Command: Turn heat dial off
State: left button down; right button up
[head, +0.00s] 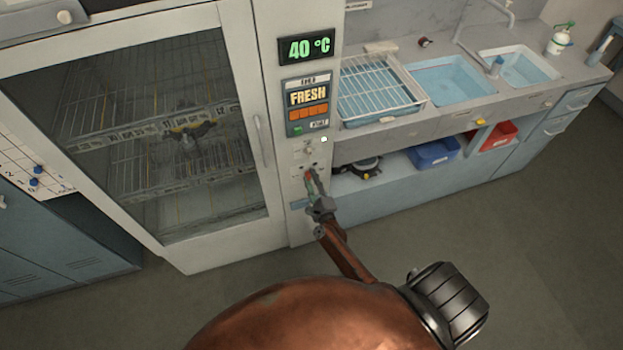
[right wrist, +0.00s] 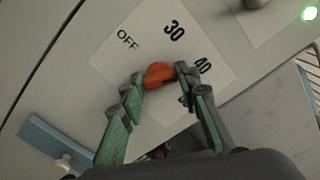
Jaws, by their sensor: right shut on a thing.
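The heat dial (right wrist: 159,77) shows as a small orange-red knob on a pale label plate in the right wrist view. The plate (right wrist: 128,62) is marked OFF, 30 and 40, with OFF up and to the left of the knob. My right gripper (right wrist: 159,74) is shut on the dial, with one green-padded finger on each side. In the head view my right gripper (head: 310,178) is at the lower part of the cabinet's control column and hides most of the dial. Which mark the dial points to is unclear. My left gripper is not in view.
The display (head: 306,47) above reads 40 °C, over a panel (head: 307,92) marked FRESH. The glass-doored drying cabinet (head: 148,200) stands left of the column. A counter with sinks (head: 449,80) and a shelf with blue (head: 433,153) and red (head: 497,137) bins are at right.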

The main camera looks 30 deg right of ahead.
jog(key=n+p, duration=0.1)
jog(key=n, duration=0.2)
jog(key=shift+a+n, duration=0.1)
jog(key=shift+n, duration=0.3)
jog(key=n+p, duration=0.1)
jog(key=n, duration=0.2)
jog(key=shift+n, duration=0.3)
jog(key=n+p, duration=0.1)
jog(key=n, duration=0.5)
jog(key=n+p, duration=0.1)
jog(key=n, duration=0.4)
jog(key=shift+n, duration=2.5)
jog(key=o, duration=1.2)
jog(key=shift+c, duration=0.2)
